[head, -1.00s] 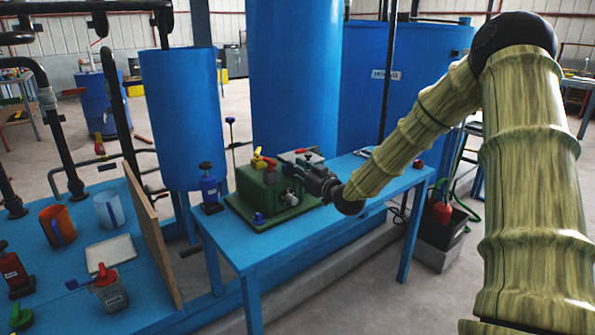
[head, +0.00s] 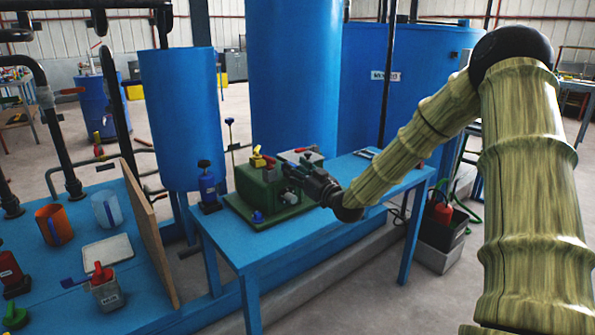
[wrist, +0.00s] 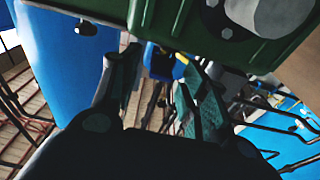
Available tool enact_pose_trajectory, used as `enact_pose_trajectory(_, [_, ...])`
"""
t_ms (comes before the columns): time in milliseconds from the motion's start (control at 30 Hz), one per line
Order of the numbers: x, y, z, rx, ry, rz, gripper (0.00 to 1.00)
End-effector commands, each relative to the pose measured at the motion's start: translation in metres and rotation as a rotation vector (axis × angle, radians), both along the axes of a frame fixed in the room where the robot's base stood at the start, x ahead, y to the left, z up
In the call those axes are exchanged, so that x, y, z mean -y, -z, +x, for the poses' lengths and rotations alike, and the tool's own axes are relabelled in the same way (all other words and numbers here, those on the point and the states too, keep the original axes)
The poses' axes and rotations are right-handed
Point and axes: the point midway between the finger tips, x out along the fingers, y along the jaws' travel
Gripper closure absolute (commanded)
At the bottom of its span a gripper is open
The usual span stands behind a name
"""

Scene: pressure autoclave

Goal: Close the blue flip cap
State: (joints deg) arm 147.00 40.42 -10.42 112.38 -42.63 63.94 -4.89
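A green machine (head: 262,192) stands on the blue table, with a small blue cap-like piece (head: 257,216) low on its front. I cannot tell whether this piece is a flip cap or whether it is open. My gripper (head: 296,174) is at the machine's right side, its fingertips partly lost against the dark fittings. In the wrist view my gripper (wrist: 160,85) has its two fingers spread apart beneath the machine's green body (wrist: 200,22). A small blue and yellow piece (wrist: 179,68) shows beyond the gap between them. Nothing is visibly held.
Yellow and red handles (head: 261,157) top the machine. On the left bench, a grey container (head: 107,294) has a red top and a blue flap (head: 75,282) sticking out left. A wooden board (head: 150,235) edges that bench.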

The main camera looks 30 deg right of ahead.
Motion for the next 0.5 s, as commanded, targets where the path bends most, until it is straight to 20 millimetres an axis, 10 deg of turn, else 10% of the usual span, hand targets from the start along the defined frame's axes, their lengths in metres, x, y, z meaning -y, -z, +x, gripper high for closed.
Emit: enact_pose_trajectory(500, [0.004,0.006,-0.047,0.0,0.001,0.002,0.55])
